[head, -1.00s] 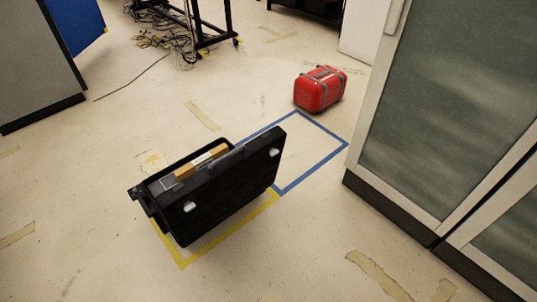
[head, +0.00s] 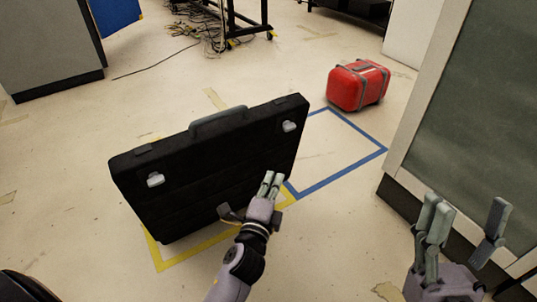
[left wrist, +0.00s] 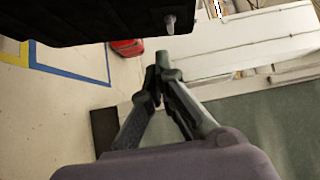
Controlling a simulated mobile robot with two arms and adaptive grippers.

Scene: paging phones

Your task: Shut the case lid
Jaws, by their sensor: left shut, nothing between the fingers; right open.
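The black case lid (head: 205,170) stands upright in the head view, its broad face with two silver latches toward me and a grey handle (head: 218,121) on its top edge. The inside of the case is hidden behind it. My left gripper (head: 271,184) is shut and empty in front of the lid's lower right part; I cannot tell whether it touches. In the left wrist view my left gripper (left wrist: 162,62) is below and right of the dark case panel (left wrist: 80,20). My right gripper (head: 466,218) is open and empty at the right, well away from the case.
A red case (head: 358,85) lies beyond a blue floor outline (head: 350,167). Yellow tape (head: 200,251) marks the floor by the black case. A cart (head: 247,25) and cables are at the back. Floor at left is clear.

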